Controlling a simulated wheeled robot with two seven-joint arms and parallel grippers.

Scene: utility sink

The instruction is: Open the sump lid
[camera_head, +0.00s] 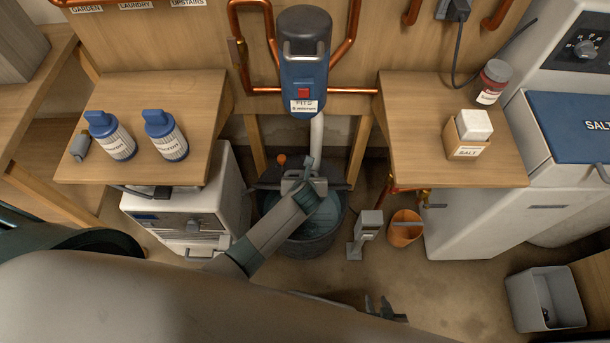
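The sump (338,235) is a dark round basin set low on the floor at the centre, with bluish water showing inside. A dark flat part (268,173) at its back edge may be the lid, but my arm covers much of it and its tilt is unclear.
A blue pump (304,72) with a white pipe hangs above the sump. Wooden counters stand left (140,100) and right (425,110). A grey pedestal (366,232) and an orange bucket (403,228) stand right of the sump. Floor at lower right is clear before a grey bin (543,300).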

